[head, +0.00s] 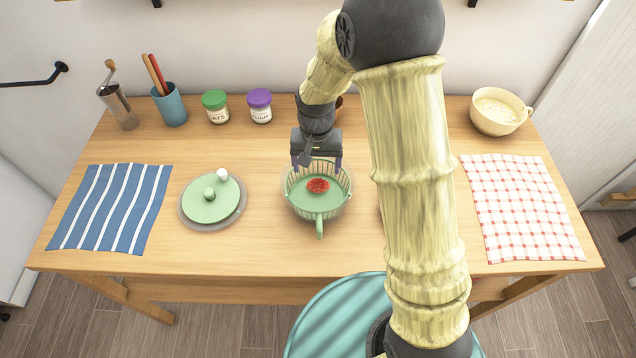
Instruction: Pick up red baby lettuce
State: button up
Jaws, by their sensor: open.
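The red baby lettuce (318,185) is a small red leafy piece. It lies inside a green strainer basket (318,208) with a handle toward the table's front edge, at the middle of the table. My gripper (317,165) is over the back part of the basket, pointing down, just behind the lettuce in the picture. Its fingers are open and apart from each other, with nothing seen between them. The exact height of the fingertips above the lettuce is hard to tell.
A green lid (212,197) lies left of the basket, beside a blue striped cloth (112,208). A grinder (117,104), blue cup (170,106), and green-lidded (215,107) and purple-lidded (260,107) jars stand behind. A cream cup (497,111) and checked cloth (520,206) are right.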

aim_at(318, 181)
jog(key=shift+f, duration=0.8)
jog(key=shift+f, duration=0.1)
jog(key=shift+s+f, duration=0.15)
jog(key=shift+f, duration=0.15)
notch_tip(318, 181, down, 4)
jog(key=shift+s+d+f+p, duration=0.15)
jog(key=shift+f+p, duration=0.05)
jog(key=shift+p, duration=0.45)
jog(key=shift+c, duration=0.2)
jog(key=c, duration=1)
